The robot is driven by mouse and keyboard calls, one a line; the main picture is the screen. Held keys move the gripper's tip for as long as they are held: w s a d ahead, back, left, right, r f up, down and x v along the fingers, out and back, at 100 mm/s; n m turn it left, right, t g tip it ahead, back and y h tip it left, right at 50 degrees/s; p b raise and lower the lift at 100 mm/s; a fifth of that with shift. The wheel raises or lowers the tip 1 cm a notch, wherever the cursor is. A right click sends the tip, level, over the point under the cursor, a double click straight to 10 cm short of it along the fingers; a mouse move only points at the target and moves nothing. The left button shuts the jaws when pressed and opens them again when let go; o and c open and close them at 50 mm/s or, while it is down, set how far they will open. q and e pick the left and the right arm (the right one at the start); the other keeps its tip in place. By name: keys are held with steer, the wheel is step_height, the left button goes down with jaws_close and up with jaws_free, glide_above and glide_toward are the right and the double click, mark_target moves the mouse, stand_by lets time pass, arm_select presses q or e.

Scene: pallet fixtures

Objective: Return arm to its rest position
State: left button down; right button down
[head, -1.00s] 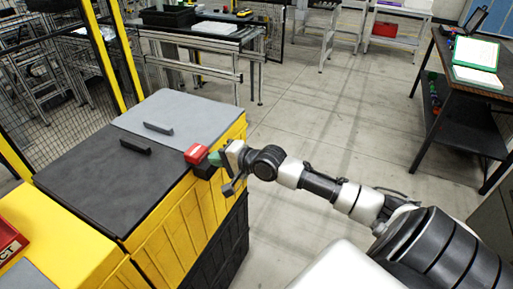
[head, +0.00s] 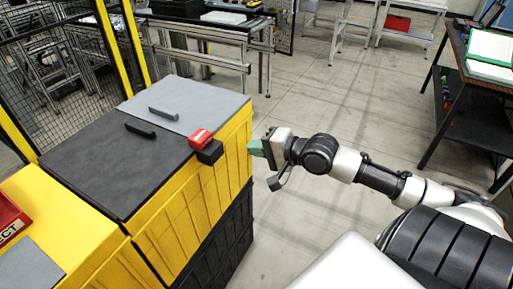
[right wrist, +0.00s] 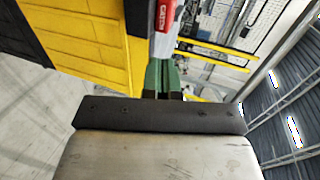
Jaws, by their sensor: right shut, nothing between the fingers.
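My right arm reaches in from the right in the head view. Its gripper (head: 254,147) has green fingers, is shut and empty, and points left toward the yellow bin. My left gripper is not in view.
The yellow bin (head: 190,200) has a black lid (head: 110,170) and a grey lid (head: 195,100), each with a black handle. A red box (head: 10,222) lies at the left edge. A dark workbench (head: 480,90) stands at right. Floor between is clear.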

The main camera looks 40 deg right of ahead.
steer(key=shift+s+d, duration=0.1)
stand_by(0.3)
steer(key=s+d+f+n+g+h+b, duration=0.1)
steer(key=s+d+f+h, duration=0.3)
steer(key=f, duration=1)
steer(key=d+f+n+g+h+b, duration=0.15)
steer(key=d+f, duration=0.45)
steer(key=f, duration=0.9)
steer(key=s+a+f+n+g+h, duration=0.1)
steer(key=s+f, duration=0.2)
steer(key=f, duration=0.3)
steer(key=s+f+n+g, duration=0.1)
steer(key=s+f+g, duration=0.15)
steer(key=f, duration=0.25)
steer(key=s+a+f+n+g+b, duration=0.2)
steer(key=s+a+f+n, duration=0.35)
steer(key=s+f, duration=0.8)
steer(key=s+a+f+n+g, duration=0.2)
steer(key=s+a+f+n, duration=0.1)
steer(key=s+a+f, duration=0.2)
steer(key=s+a+f+n+g+b, duration=0.1)
steer(key=s+a+f+n+g, duration=0.1)
steer(key=s+a+f, duration=0.3)
steer(key=s+a, duration=0.4)
steer(key=s, duration=0.2)
steer(key=shift+a+n+y, duration=0.2)
steer(key=shift+n+y, duration=0.15)
steer(key=shift+n, duration=0.05)
